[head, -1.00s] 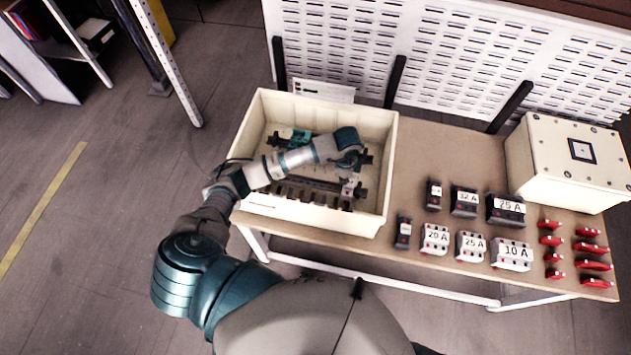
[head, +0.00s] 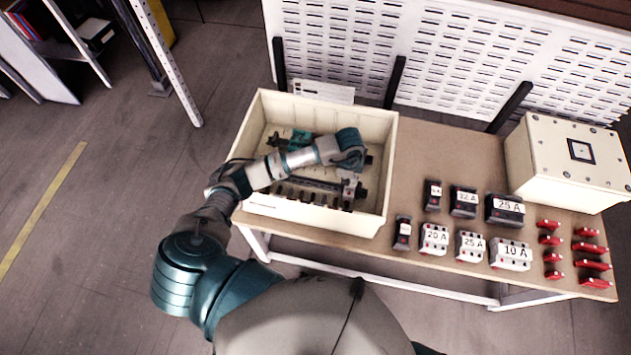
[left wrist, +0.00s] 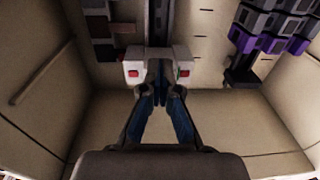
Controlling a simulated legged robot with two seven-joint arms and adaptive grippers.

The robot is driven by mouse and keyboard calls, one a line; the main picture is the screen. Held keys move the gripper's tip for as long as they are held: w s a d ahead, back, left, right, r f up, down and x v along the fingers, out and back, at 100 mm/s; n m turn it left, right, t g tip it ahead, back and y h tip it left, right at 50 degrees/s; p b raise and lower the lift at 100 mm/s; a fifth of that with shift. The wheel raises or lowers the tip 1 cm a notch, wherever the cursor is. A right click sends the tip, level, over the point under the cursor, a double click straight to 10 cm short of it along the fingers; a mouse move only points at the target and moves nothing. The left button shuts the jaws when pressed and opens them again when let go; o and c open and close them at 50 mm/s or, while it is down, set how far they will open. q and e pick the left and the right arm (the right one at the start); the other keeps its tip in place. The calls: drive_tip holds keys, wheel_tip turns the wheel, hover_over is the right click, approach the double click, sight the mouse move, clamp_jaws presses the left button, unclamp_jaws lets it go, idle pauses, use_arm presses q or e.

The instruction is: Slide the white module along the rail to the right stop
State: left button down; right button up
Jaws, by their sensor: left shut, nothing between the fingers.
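The white module (head: 349,189) is on the lower rail (head: 312,182) in the open cream enclosure (head: 385,150), near the rail's right end. In the left wrist view, the white module (left wrist: 133,68) shows pale parts with red marks on both sides of my fingers. My left gripper (left wrist: 160,98) is shut with nothing between its fingers, close against the module; contact is unclear. In the head view my own wrist hides part of the module and rail. A dark piece at the rail's right end (head: 361,192) may be the right stop. My right gripper is not in view.
Dark modules (left wrist: 100,28) sit beside the rail, and purple-and-grey modules (left wrist: 262,35) are on another rail. The enclosure's walls surround my gripper. Breakers (head: 434,238), red parts (head: 592,247) and a closed box (head: 570,165) occupy the table to the right.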

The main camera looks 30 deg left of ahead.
use_arm(q)
drive_tip(key=shift+s+a+f+g, duration=0.1)
drive_tip(key=shift+s+a+f, duration=0.15)
drive_tip(key=shift+f, duration=0.25)
drive_tip(key=shift+s+a+f+g, duration=0.1)
drive_tip(key=shift+s+a+f, duration=0.1)
drive_tip(key=shift+f, duration=0.3)
drive_tip(key=shift+s+a+f+g, duration=0.1)
drive_tip(key=shift+s+a+f, duration=0.15)
drive_tip(key=shift+f, duration=0.25)
drive_tip(key=shift+r+p, duration=0.1)
drive_tip(key=shift+p, duration=0.2)
drive_tip(key=shift+w+r+p, duration=0.1)
drive_tip(key=shift+r+p, duration=0.25)
drive_tip(key=shift+p, duration=0.05)
drive_tip(key=shift+w+r+p, duration=0.25)
drive_tip(key=shift+r+p, duration=0.1)
drive_tip(key=shift+p, duration=0.1)
drive_tip(key=shift+a+r, duration=0.1)
drive_tip(key=shift+r, duration=0.05)
wheel_tip(320, 180, up, 20)
drive_tip(key=p, duration=0.9)
drive_tip(key=shift+w+a+f, duration=0.2)
drive_tip(key=shift+w+a, duration=0.05)
drive_tip(key=shift+a, duration=0.15)
